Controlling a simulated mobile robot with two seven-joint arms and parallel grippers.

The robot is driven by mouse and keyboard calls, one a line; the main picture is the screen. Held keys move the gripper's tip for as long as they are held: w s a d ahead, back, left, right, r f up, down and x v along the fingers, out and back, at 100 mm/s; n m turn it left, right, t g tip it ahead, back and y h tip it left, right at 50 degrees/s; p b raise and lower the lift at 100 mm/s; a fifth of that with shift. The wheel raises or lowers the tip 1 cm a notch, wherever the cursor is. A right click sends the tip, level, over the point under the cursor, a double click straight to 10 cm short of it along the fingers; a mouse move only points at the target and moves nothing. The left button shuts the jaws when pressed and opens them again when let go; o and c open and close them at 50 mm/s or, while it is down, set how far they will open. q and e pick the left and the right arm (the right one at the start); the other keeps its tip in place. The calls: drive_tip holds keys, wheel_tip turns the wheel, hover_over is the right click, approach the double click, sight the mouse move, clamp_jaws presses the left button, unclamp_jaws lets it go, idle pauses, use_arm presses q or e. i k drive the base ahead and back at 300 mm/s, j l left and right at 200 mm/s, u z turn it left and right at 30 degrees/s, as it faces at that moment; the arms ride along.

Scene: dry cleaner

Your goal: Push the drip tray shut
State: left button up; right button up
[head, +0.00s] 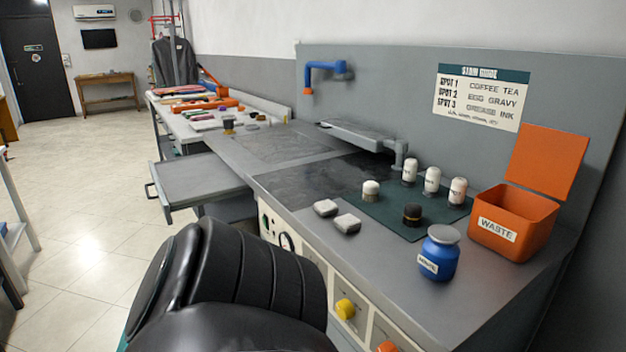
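The drip tray (197,181) is a flat grey tray that sticks out to the left from under the grey spotting worktop (262,146). A large black arm link of mine fills the bottom middle and hides part of the cabinet front. No fingers of either gripper show, so I see neither gripper at the tray.
A blue jar (438,256), an orange WASTE bin (513,218) with its lid up, several small bottles and two pale pads (347,223) stand on the worktop. A table with folded clothes (198,112) is behind. The tiled floor (90,220) left of the tray is clear.

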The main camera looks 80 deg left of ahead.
sight(181, 183)
drive_tip(key=k+l+u, duration=0.1)
drive_tip(key=k, duration=0.5)
drive_tip(key=u, duration=2.8)
drive_tip(key=i+j+u, duration=0.15)
drive_tip(key=i+j+z, duration=0.15)
drive_tip(key=i, duration=0.4)
drive_tip(key=i+j+z, duration=0.2)
drive_tip(key=i, duration=0.35)
